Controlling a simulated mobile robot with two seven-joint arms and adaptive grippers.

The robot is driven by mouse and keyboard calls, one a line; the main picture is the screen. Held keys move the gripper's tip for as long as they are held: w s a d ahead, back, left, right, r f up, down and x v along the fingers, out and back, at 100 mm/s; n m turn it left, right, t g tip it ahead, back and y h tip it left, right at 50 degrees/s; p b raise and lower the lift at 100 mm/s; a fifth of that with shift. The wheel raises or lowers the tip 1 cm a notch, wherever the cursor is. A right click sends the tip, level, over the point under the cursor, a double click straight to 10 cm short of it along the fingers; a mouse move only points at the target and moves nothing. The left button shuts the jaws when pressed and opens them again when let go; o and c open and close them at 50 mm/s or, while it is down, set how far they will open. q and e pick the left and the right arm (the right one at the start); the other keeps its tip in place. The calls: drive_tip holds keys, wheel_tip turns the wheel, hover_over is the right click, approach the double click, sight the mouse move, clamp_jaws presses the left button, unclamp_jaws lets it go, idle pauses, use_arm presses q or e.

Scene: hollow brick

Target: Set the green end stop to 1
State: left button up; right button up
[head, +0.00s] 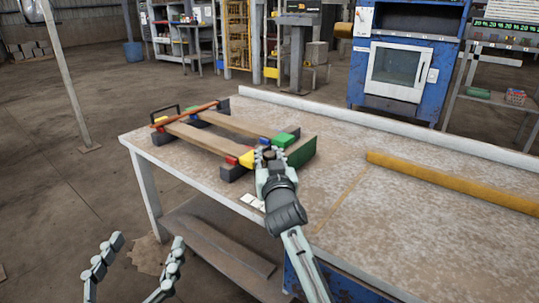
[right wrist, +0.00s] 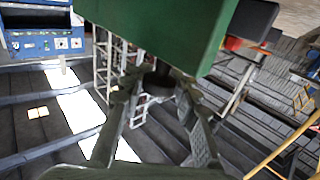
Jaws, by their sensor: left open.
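A wooden jig with two rails (head: 201,140) and dark corner blocks lies at the table's far left. A bright green block (head: 285,140) is at its right end. A larger dark green block (head: 303,152) stands beside it and fills the top of the right wrist view (right wrist: 160,28). I cannot tell which green part is the end stop. My right gripper (head: 268,155) is at the jig's near right corner, close to the green parts. Its fingers (right wrist: 155,80) show below the dark green block; their grip is unclear. My left gripper (head: 132,268) is open and empty, away from the table.
Yellow and red pieces (head: 246,158) sit at the jig's near corner, by my right gripper. White cards (head: 252,201) lie at the table's near edge. A long yellow bar (head: 450,182) lies at the right.

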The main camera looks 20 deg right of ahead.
drive_tip(key=o, duration=0.4)
drive_tip(key=shift+a, duration=0.2)
drive_tip(key=shift+d, duration=0.1)
drive_tip(key=shift+r, duration=0.25)
wheel_tip(320, 180, up, 10)
drive_tip(key=shift+f, duration=0.2)
